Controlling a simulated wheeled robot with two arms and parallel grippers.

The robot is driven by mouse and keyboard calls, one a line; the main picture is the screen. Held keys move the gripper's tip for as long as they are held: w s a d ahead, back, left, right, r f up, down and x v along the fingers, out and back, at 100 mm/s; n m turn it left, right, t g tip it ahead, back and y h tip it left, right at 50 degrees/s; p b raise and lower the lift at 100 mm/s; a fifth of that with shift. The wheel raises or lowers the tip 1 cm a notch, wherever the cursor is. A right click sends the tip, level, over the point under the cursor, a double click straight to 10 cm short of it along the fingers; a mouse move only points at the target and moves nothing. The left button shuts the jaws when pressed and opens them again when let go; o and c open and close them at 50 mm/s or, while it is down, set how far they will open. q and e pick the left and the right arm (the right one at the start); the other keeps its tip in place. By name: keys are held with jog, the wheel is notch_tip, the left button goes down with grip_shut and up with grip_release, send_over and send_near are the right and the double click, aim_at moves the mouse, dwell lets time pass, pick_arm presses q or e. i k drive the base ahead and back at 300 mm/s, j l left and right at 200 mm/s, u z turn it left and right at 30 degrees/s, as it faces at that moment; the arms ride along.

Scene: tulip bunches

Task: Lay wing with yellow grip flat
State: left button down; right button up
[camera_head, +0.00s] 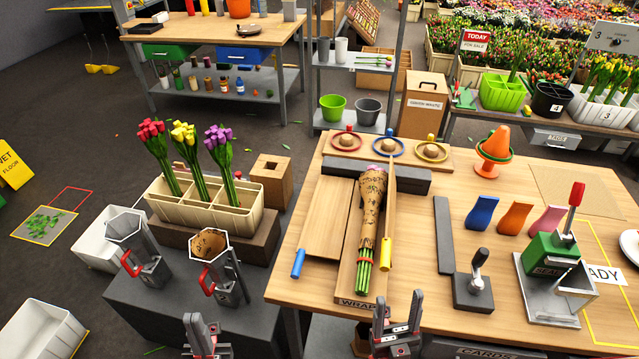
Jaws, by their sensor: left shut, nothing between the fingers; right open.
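The wing with the yellow grip (391,200) is a thin wooden board standing on edge, nearly upright, along the right side of the wrapped bouquet. Its yellow grip (386,254) is at its near end. The other wing (327,222), with a blue grip (298,263), lies flat on the left. Between them a brown paper-wrapped bouquet (371,207), green stems toward me, lies on the wrap board (347,290). My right gripper (397,303) is open and empty at the table's near edge, below the yellow grip. My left gripper (202,325) is shut and empty, left of the table.
Right of the upright wing, the table (418,245) has a bare strip, then a dark bar (444,235) and a lever block (474,288). A green press (553,255) stands further right. Two funnel holders (137,255) and a planter of tulips (205,208) stand left.

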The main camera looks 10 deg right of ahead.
aim_at(386, 256)
jog(key=i+j+z, duration=0.1)
jog(key=j, duration=0.3)
jog(key=i+j+z, duration=0.1)
jog(key=j, duration=0.35)
jog(key=i+j, duration=0.25)
jog(key=j, duration=0.15)
jog(key=i+j+z, duration=0.15)
jog(key=j, duration=0.3)
jog(key=z, duration=1.25)
